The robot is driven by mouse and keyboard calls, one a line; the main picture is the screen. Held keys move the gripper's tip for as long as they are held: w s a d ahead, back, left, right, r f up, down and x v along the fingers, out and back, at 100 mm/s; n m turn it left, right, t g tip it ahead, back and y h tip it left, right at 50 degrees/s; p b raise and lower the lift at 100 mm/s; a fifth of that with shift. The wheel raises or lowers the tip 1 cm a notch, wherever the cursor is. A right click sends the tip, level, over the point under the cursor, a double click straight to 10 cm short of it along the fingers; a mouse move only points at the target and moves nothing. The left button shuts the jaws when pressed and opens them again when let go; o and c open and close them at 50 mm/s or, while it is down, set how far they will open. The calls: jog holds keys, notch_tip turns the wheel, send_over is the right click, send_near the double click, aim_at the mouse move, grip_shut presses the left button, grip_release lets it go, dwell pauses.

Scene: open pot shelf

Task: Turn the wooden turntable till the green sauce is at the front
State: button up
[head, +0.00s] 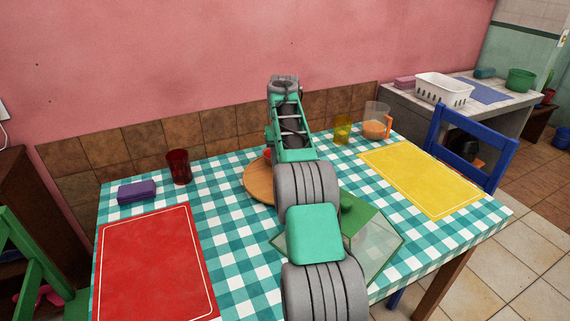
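The wooden turntable (257,182) lies on the checked tablecloth near the back middle of the table. My own arm covers most of it, and only its left edge shows. A small red thing (267,154) shows at the back of the turntable, mostly hidden by my arm. I cannot pick out the green sauce; it may be behind my arm. I cannot make out my gripper either, so whether it touches the turntable does not show.
A glass panel piece with green edging (378,243) lies right of my arm. A red glass (178,167) and purple block (137,192) stand left. A yellow glass (342,130) and orange-handled jug (377,122) stand back right. Red (155,265) and yellow (420,178) mats lie flat.

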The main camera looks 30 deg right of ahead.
notch_tip(320, 180, up, 8)
jog(key=p, duration=0.6)
jog(key=shift+f, duration=0.2)
jog(key=shift+a+r, duration=0.1)
jog(key=shift+r, duration=0.05)
jog(key=s+a+r+n+t+p, duration=0.1)
jog(key=s+a+r+n+p, duration=0.2)
jog(key=s+a+r+n, duration=0.45)
jog(key=s+a+r+n+t+p, duration=0.15)
jog(key=a+r+n+p, duration=0.25)
jog(key=a+n, duration=0.7)
jog(key=s+a+f+n+p, duration=0.2)
jog(key=s+a+n, duration=0.3)
jog(key=s+n, duration=0.4)
jog(key=s+a+f+n+p, duration=0.1)
jog(key=s+a+f+n, duration=0.2)
jog(key=n, duration=1)
jog(key=s+a, duration=0.2)
jog(key=s, duration=0.3)
jog(key=shift+s+t+p, duration=0.35)
jog(key=shift+p, duration=0.05)
